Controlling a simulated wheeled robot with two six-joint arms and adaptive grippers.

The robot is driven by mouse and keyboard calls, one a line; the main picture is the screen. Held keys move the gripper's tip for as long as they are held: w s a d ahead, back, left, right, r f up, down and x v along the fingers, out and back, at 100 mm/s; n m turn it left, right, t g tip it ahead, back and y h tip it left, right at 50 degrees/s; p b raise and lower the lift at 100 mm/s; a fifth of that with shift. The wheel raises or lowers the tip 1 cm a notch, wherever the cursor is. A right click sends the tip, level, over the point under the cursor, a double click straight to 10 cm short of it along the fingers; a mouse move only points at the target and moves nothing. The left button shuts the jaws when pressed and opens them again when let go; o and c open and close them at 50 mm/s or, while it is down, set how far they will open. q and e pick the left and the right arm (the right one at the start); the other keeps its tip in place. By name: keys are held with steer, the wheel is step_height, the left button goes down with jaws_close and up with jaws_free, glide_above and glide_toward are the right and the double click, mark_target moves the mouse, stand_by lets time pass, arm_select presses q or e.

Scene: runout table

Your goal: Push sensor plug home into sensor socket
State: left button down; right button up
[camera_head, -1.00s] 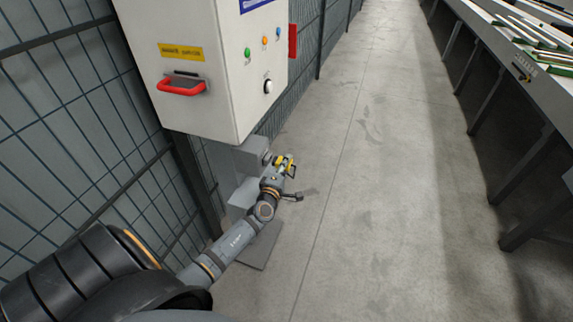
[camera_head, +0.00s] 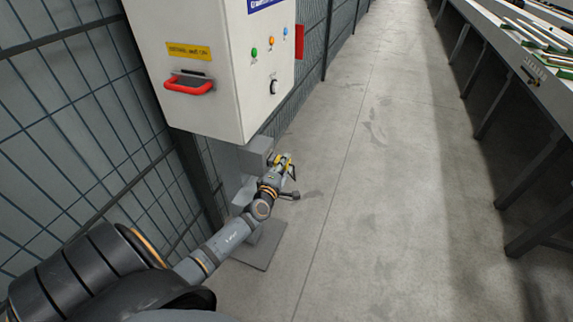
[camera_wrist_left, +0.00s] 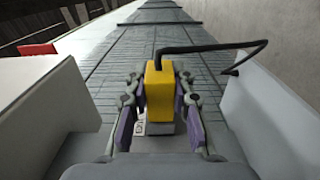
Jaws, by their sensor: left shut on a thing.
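The yellow sensor plug (camera_wrist_left: 158,90) stands between the fingers of my left gripper (camera_wrist_left: 160,112) in the left wrist view. The fingers are shut on its sides, and a black cable (camera_wrist_left: 205,48) curves from its top to the right. In the head view my left gripper (camera_head: 284,168) is beside a grey box (camera_head: 256,154) under the cabinet, with yellow showing at its tip. I cannot tell whether the plug touches the box. The sensor socket is not clearly visible. My right gripper is not in view.
A white control cabinet (camera_head: 215,75) with a red handle (camera_head: 188,87) hangs just above my left arm. A wire fence (camera_head: 75,130) runs along the left. A long table (camera_head: 535,85) stands at the right. The concrete floor (camera_head: 390,190) between is clear.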

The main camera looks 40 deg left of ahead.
arm_select(q)
steer(key=shift+a, duration=0.2)
steer(key=c, duration=1.1)
jaws_free()
steer(key=shift+o, duration=0.2)
steer(key=shift+s, duration=0.1)
steer(key=v, duration=1.2)
